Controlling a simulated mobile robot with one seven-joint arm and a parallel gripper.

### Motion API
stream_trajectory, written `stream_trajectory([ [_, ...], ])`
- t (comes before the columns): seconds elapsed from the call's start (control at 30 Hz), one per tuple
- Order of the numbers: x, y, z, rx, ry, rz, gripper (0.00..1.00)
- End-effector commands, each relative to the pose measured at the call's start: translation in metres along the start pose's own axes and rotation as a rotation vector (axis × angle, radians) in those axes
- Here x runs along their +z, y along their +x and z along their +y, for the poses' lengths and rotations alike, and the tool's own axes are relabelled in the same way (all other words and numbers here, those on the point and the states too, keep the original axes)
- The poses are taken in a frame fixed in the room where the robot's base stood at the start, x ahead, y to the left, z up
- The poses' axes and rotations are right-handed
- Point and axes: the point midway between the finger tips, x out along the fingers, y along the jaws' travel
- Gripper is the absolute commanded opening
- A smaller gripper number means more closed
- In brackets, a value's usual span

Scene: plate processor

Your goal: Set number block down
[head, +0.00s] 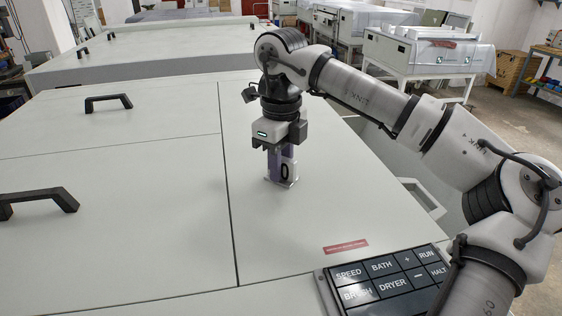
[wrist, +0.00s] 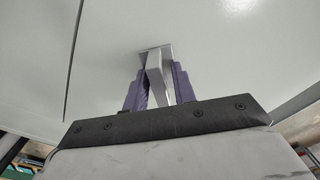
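The number block (head: 285,172) is a small upright pale piece with a black "0" on its face, in the head view at the centre. It is at or very close to the flat grey-green machine top (head: 310,215); I cannot tell for sure whether its base touches. My gripper (head: 279,165) points down over it, with purple fingers on both sides of the block. In the wrist view, the block (wrist: 155,75) shows as a light grey shape between the two purple fingers (wrist: 156,88). The fingers look closed on it. The block's numbered face is hidden there.
A control panel (head: 385,283) with SPEED, BATH, BRUSH, DRYER, RUN and HALT keys sits at the front right. A red label (head: 346,247) lies behind it. Black handles (head: 108,103) stand on the lids to the left. The lid surface around the block is clear.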

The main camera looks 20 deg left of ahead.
Motion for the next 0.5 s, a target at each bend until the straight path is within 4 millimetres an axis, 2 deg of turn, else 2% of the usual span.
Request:
stream_trajectory([
  [0.33, 0.0, -0.002, 0.0, 0.0, 0.0, 0.0, 0.34],
  [0.5, 0.001, -0.017, -0.001, -0.002, 0.001, -0.001, 0.34],
])
